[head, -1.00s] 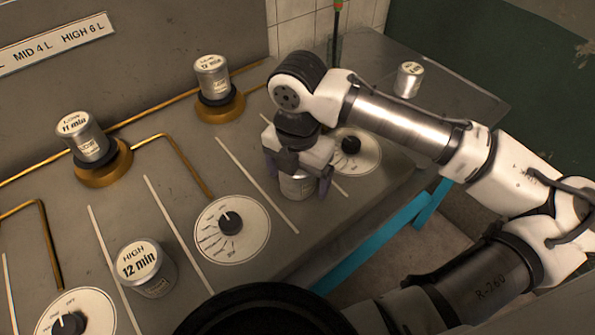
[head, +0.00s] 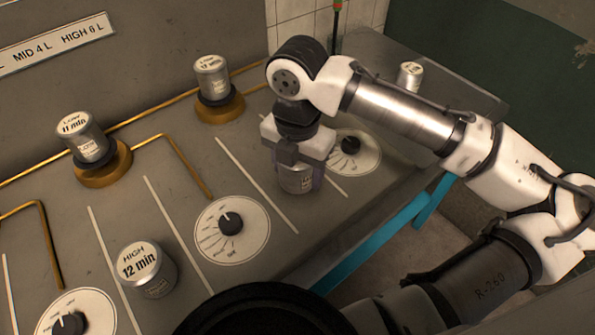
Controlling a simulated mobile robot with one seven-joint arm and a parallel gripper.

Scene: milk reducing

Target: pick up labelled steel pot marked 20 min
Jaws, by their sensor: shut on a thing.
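My gripper (head: 296,178) points down and is shut on a steel pot (head: 295,181) at the middle right of the worktop. The gripper covers the pot's top, so its top label cannot be read. Only the lower side of the pot shows between the fingers. I cannot tell whether the pot still touches the worktop. A small steel pot (head: 410,76) stands on the far right part of the table; its label is too small to read.
A pot marked "HIGH 12 min" (head: 148,269) stands on the worktop at front left. A "LOW 11 min" pot (head: 84,138) and another "12 min" pot (head: 212,79) stand on brass burners. Dials (head: 232,225) (head: 351,150) lie either side of my gripper.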

